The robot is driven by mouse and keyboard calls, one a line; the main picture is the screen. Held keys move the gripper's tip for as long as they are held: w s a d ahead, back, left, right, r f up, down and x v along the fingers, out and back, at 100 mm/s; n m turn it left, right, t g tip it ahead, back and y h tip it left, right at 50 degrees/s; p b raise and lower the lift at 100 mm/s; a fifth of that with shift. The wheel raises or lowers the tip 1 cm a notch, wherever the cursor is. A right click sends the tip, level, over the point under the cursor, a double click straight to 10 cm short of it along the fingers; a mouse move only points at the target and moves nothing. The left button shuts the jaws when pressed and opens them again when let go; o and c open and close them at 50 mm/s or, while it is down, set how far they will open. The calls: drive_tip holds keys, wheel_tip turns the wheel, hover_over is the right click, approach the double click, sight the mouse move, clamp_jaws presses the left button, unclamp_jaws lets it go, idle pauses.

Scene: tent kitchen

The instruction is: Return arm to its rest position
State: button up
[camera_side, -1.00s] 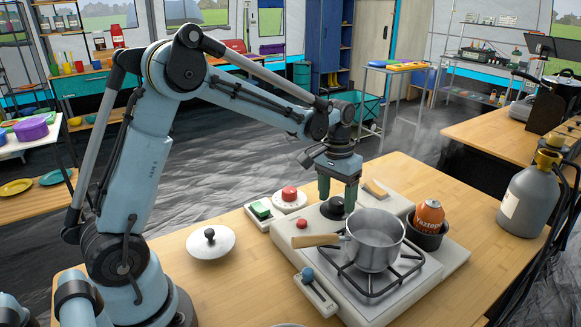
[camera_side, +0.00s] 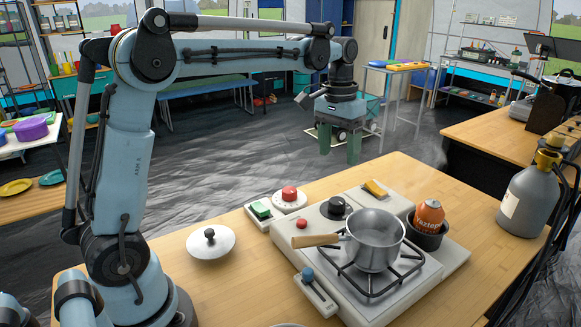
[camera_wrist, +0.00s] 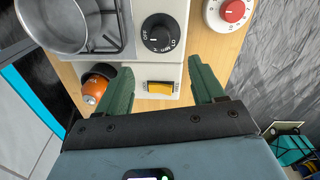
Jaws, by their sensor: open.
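My gripper (camera_side: 339,145) is raised above the far edge of the wooden table (camera_side: 190,281), pointing down, with its two green fingers apart and nothing between them. In the wrist view my gripper (camera_wrist: 160,88) is open above the back of the stove, with a yellow-topped switch (camera_wrist: 159,88) below between the fingers. My upper arm stands nearly upright and my forearm is about level. The black stove knob (camera_side: 336,207) stands clear of the gripper; it also shows in the wrist view (camera_wrist: 160,33).
A steel pot (camera_side: 374,240) with a wooden handle sits on the stove's burner. An orange can (camera_side: 429,215) stands in a dark holder beside it. A grey gas bottle (camera_side: 526,200) is at right. A lid (camera_side: 211,243) and red-knobbed dial (camera_side: 289,197) are at left.

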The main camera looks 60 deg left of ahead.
drive_tip(key=s+d+f+m+t, duration=0.1)
drive_tip(key=s+d+f+t, duration=0.1)
drive_tip(key=s, duration=0.5)
drive_tip(key=s+d+f+m+t, duration=0.1)
drive_tip(key=s+d+f+t, duration=0.2)
drive_tip(key=s+t, duration=0.2)
drive_tip(key=s, duration=0.3)
drive_tip(key=shift+s+d+y, duration=0.15)
drive_tip(key=shift+d+y, duration=0.1)
drive_tip(key=shift+y, duration=0.05)
idle(0.6)
